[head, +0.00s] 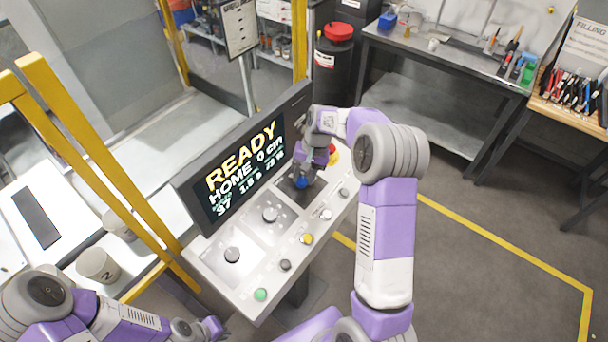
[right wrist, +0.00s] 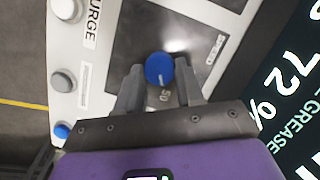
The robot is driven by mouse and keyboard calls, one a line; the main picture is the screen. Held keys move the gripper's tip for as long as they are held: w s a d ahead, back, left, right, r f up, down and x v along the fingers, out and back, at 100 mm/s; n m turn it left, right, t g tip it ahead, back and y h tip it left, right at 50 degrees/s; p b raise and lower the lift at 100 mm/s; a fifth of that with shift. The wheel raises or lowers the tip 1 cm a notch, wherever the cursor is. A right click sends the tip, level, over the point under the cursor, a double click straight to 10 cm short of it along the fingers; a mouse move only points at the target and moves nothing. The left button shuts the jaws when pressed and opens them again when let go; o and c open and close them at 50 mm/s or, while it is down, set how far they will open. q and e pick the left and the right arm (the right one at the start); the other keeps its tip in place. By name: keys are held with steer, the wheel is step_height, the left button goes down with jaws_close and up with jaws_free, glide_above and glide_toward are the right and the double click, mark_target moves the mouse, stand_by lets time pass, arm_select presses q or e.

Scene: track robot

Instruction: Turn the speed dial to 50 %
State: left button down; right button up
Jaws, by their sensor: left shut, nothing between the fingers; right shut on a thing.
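The speed dial is a blue round knob (right wrist: 159,68) on a dark square plate of the control panel. In the right wrist view it sits between the two fingers of my right gripper (right wrist: 160,88), which is shut on it. A pale mark shows on the knob's face, on the side near a printed "50". In the head view the blue dial (head: 302,182) is partly covered by my right gripper (head: 306,174). The display (head: 240,168) reads "READY" and "HOME 0 cm"; "72 %" is legible in the right wrist view. My left gripper (head: 214,328) is shut and empty, at the lower left.
The panel also carries a red button (head: 333,152), grey knobs (head: 270,214) and several small buttons, including a green one (head: 261,294). A yellow frame (head: 95,175) and paper cups (head: 98,265) stand left.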

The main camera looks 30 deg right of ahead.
steer(key=o, duration=1)
steer(key=shift+o, duration=0.2)
steer(key=v, duration=0.7)
steer(key=shift+r, duration=0.25)
